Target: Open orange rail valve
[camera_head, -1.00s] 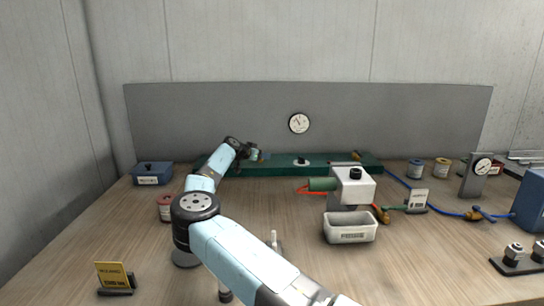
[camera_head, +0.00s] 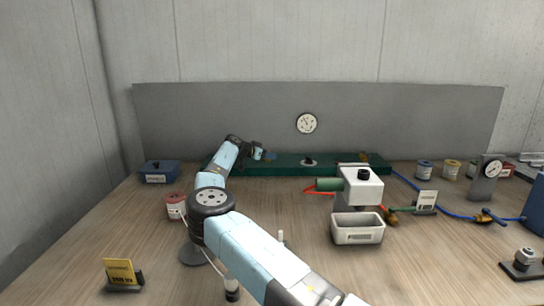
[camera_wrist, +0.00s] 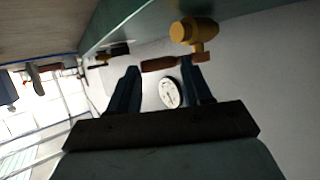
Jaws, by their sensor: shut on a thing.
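The dark green rail (camera_head: 345,165) runs along the back of the table, against the grey panel. In the wrist view a brass-yellow valve body (camera_wrist: 197,32) sits on the rail, with an orange-brown lever (camera_wrist: 158,64) reaching left from it. My gripper (camera_wrist: 164,70) has its two dark fingertips on either side of this lever and is shut on it. In the head view my gripper (camera_head: 262,154) is at the left part of the rail, where the valve is small and mostly hidden. Whether the valve is open cannot be told.
A round gauge (camera_head: 307,123) hangs on the grey panel (camera_head: 220,125). A white-grey device (camera_head: 362,188) and a pale bin (camera_head: 357,230) stand right of my arm. A blue box (camera_head: 159,172) and a red-white spool (camera_head: 175,206) are at left. Blue hose crosses the right side.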

